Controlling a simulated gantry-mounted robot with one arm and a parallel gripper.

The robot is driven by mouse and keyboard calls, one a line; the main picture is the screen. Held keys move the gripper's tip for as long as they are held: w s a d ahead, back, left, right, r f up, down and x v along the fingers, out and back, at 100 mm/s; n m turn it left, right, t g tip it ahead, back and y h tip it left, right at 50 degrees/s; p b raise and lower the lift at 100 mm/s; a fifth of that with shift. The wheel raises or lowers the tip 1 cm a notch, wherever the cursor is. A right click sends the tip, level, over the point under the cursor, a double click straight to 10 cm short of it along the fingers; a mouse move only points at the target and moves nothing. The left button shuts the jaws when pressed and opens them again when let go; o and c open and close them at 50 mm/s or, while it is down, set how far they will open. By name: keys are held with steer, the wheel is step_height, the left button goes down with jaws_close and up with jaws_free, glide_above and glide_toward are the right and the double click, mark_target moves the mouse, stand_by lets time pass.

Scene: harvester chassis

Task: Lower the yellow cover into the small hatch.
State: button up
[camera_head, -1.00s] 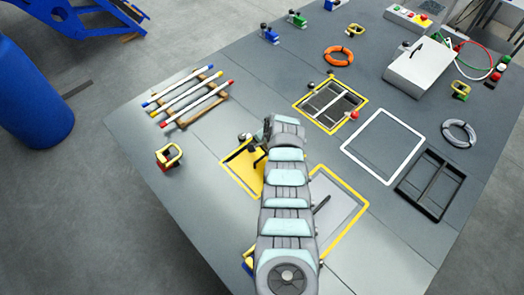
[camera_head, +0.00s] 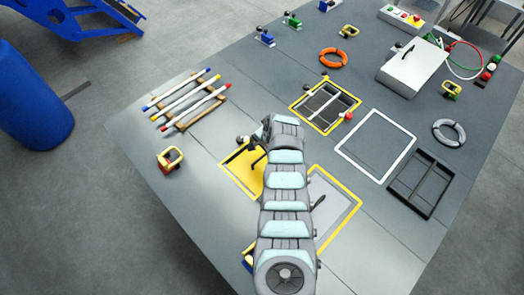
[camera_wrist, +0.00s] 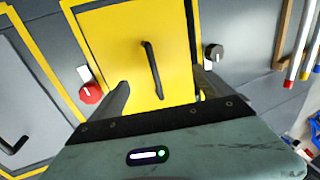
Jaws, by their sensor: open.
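The yellow cover (camera_wrist: 115,45) with a black bar handle (camera_wrist: 151,65) fills the middle of the wrist view. It also shows in the head view (camera_head: 249,172), partly hidden by my arm. It lies within the yellow frame of the small hatch (camera_wrist: 68,4); a dark strip shows along its right edge. I cannot tell whether it sits flush. My gripper (camera_wrist: 161,80) is open, with one finger on each side of the handle and apart from it. The fingertips are hidden from the head view by my arm.
A red knob (camera_wrist: 91,93) and a black knob (camera_wrist: 214,53) flank the cover. A grey panel in a yellow frame (camera_head: 330,205) lies to the right. Rods on a wooden rack (camera_head: 190,100) lie at the left. A divided yellow-framed opening (camera_head: 325,107) is farther back.

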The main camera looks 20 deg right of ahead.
steer(key=shift+s+r+p, duration=0.15)
steer(key=shift+r+p, duration=0.3)
steer(key=shift+r, duration=0.1)
step_height(320, 180, up, 5)
steer(key=p, duration=0.4)
steer(key=shift+f, duration=0.15)
stand_by(0.5)
